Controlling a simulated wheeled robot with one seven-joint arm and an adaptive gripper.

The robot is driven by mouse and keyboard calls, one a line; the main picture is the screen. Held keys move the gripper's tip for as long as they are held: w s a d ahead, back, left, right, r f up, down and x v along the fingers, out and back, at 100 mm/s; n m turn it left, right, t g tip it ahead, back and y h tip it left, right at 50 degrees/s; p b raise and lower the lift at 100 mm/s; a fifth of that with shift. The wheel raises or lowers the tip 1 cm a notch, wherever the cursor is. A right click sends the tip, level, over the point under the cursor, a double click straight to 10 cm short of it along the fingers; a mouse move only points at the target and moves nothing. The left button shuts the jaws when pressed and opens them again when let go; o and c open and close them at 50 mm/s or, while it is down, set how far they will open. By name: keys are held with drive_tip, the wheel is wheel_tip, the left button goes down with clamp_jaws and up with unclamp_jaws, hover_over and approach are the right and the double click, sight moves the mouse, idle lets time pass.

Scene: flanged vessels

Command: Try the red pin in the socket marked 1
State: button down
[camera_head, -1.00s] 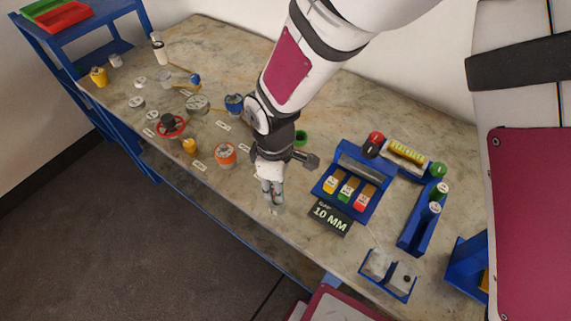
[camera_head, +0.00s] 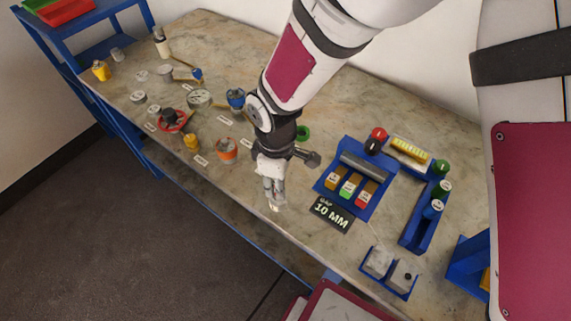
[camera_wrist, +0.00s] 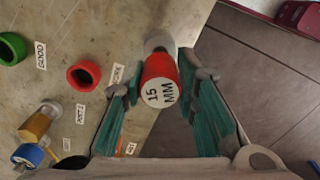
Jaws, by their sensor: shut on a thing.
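My gripper (camera_wrist: 165,100) is shut on a red pin (camera_wrist: 158,66), whose white end face reads "15 MM" and points at the wrist camera. A pale grey part (camera_wrist: 158,42) shows beyond the red in the wrist view; I cannot tell whether it belongs to the pin. In the head view my gripper (camera_head: 273,197) points down near the table's front edge, left of the "10 MM" sign. There the pin is mostly hidden by the fingers. Two grey blocks (camera_head: 376,262) stand in a small blue tray at the front right; one has a dark hole. I cannot read a socket mark 1.
A blue rack (camera_head: 376,208) with yellow, green and red tabs stands right of my gripper, behind the black sign (camera_head: 332,213). Several labelled fittings fill the left table. The front edge is close.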

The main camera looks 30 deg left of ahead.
drive_tip(key=shift+f+b, duration=0.9)
drive_tip(key=shift+f, duration=0.9)
idle(0.7)
drive_tip(key=shift+r, duration=0.2)
idle(1.0)
drive_tip(key=shift+r+p, duration=1.05)
drive_tip(key=shift+r, duration=0.95)
drive_tip(key=shift+r+p, duration=1.3)
drive_tip(key=shift+r, duration=1.7)
